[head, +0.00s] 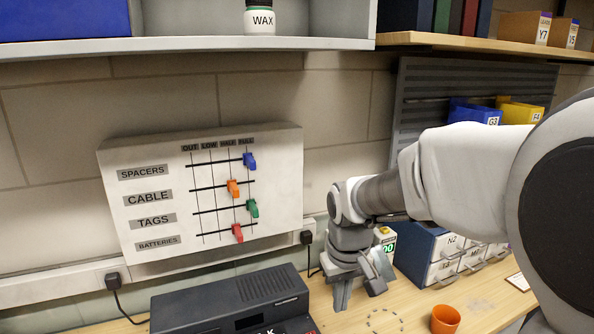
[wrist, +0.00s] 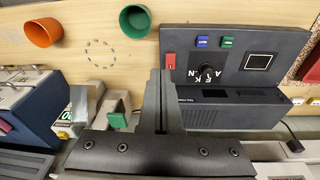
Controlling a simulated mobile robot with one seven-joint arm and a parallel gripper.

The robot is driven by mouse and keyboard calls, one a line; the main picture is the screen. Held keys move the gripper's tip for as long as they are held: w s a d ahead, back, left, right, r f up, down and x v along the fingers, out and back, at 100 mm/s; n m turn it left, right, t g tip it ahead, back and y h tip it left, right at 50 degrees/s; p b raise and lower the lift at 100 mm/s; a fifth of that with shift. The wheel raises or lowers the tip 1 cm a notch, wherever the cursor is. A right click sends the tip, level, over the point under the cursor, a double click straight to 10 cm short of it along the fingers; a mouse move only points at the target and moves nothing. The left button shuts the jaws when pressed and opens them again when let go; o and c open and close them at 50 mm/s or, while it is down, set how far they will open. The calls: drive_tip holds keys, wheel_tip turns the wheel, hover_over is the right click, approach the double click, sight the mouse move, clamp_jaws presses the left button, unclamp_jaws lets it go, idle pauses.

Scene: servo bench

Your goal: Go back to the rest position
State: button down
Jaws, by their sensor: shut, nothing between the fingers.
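My gripper (head: 357,284) hangs above the bench, fingers pointing down, right of the wall board and beside the dark console. In the wrist view its fingers (wrist: 165,98) are together, with nothing held between them. They are seen against the wooden bench and the left edge of the console (wrist: 215,103). My arm reaches in from the right in the head view.
The wall board (head: 132,235) has blue, orange, green and red sliders. A shelf (head: 200,45) overhangs it. Orange cup (wrist: 42,32), green cup (wrist: 135,21) and drawer units (head: 423,250) stand on the bench. Bare wood (wrist: 80,15) shows around the cups.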

drive_tip(key=s+d+r+m+t, duration=0.1)
drive_tip(key=s+r, duration=0.3)
drive_tip(key=s, duration=0.4)
drive_tip(key=s+d+r+m+t, duration=0.2)
drive_tip(key=s+d+r+t, duration=0.1)
drive_tip(key=s, duration=0.6)
drive_tip(key=shift+s+d+r, duration=0.15)
drive_tip(key=shift+d+r, duration=0.4)
drive_tip(key=shift+d, duration=0.3)
